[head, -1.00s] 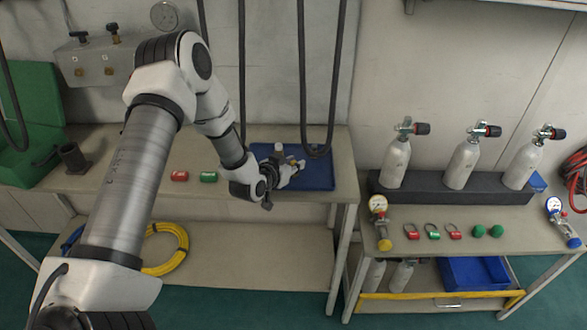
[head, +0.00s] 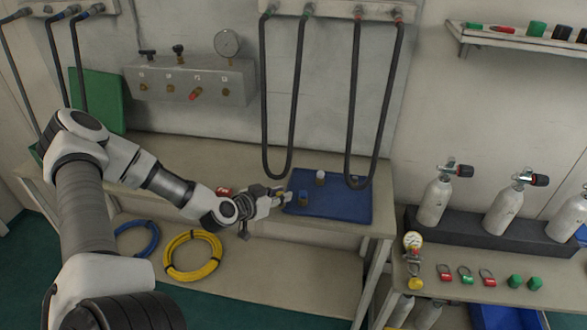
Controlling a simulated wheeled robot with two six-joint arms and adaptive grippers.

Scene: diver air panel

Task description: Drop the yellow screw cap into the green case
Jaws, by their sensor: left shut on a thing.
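My left gripper (head: 283,197) is at the left edge of the blue tray (head: 345,207). It is shut on a small yellowish thing that looks like the yellow screw cap (head: 279,192), mostly hidden by the fingers. The green case stands at the far left of the bench with its green lid (head: 97,100) raised. My left arm hides most of the case's lower part. My right gripper is not in view.
A blue cap (head: 303,198) and a white-topped cap (head: 320,177) are in the tray. Black hoses (head: 349,120) hang in loops over the bench. A valve panel with a gauge (head: 227,44) is on the wall. White cylinders (head: 434,200) stand at right.

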